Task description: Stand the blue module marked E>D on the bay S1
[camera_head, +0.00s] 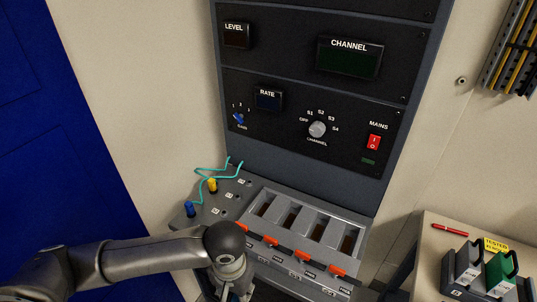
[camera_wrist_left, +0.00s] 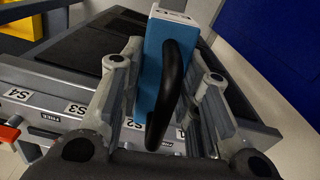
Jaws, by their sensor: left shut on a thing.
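The blue module (camera_wrist_left: 153,75) with a black loop handle (camera_wrist_left: 172,95) is between the fingers of my left gripper (camera_wrist_left: 164,76) in the left wrist view. The gripper is shut on it, above the bay bank. Its E>D marking cannot be read. The bank (camera_head: 262,190) has a row of open bays with orange levers (camera_head: 305,255) along its front in the head view. In the left wrist view, labels S4 (camera_wrist_left: 18,94) and S3 (camera_wrist_left: 75,109) are readable; the module and gripper cover part of the row, and I cannot make out S1. My right gripper is not in view.
Teal cables (camera_head: 220,170) with a blue plug (camera_head: 189,208) and a yellow plug (camera_head: 212,185) lie left of the bays. The instrument rack (camera_head: 300,90) rises behind. A side table (camera_head: 428,240) at right holds grey and green modules (camera_head: 502,270) and a red pen (camera_head: 450,230).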

